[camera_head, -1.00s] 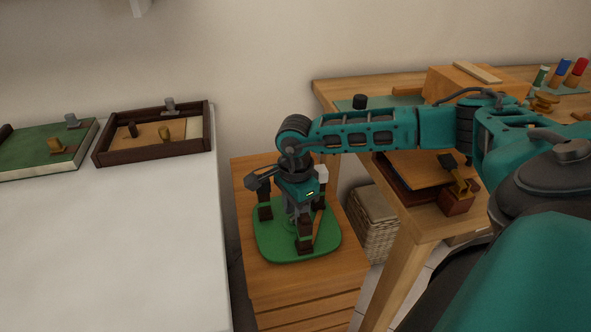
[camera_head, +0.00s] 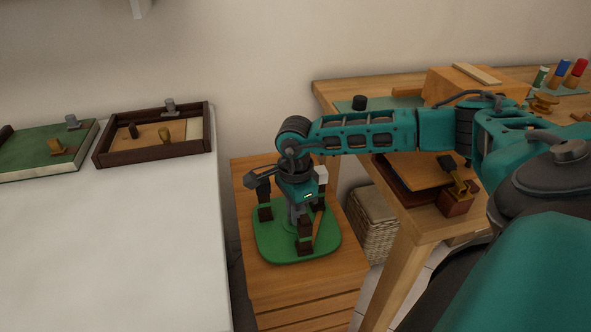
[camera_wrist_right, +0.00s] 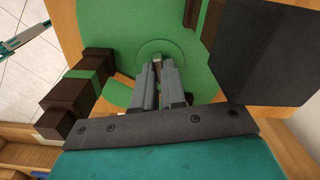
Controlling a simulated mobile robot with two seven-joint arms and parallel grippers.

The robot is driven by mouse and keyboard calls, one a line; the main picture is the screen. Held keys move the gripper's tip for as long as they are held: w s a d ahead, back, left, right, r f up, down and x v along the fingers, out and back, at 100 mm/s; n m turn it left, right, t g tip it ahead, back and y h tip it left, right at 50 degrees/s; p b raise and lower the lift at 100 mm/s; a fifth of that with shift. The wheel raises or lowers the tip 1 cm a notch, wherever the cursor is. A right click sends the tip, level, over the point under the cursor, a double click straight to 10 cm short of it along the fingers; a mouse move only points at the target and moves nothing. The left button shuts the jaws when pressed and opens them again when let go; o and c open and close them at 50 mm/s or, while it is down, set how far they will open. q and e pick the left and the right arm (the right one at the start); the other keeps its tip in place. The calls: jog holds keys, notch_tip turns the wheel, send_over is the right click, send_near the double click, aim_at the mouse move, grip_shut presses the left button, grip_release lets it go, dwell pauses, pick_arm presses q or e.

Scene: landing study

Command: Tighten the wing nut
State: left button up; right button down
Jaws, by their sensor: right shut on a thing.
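A green rounded base (camera_head: 328,241) lies on the small wooden stand, with dark brown posts (camera_head: 264,211) around its middle. My right gripper (camera_head: 298,218) points down at the centre of the base, between the posts. In the right wrist view its grey fingers (camera_wrist_right: 160,78) are close together over a raised round disc on the green base (camera_wrist_right: 110,18). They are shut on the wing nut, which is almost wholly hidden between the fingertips. My left gripper is not in view.
A white table (camera_head: 110,250) with a dark tray (camera_head: 155,152) is at the left. A wooden workbench (camera_head: 425,222) and a wicker basket (camera_head: 372,225) are at the right.

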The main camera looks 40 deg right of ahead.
jog(key=m+p, duration=0.1)
jog(key=m, duration=0.2)
jog(key=shift+m+p, duration=0.65)
jog(key=shift+m, duration=1.65)
jog(key=c, duration=1)
grip_release()
notch_tip(320, 180, up, 13)
jog(key=p, duration=0.3)
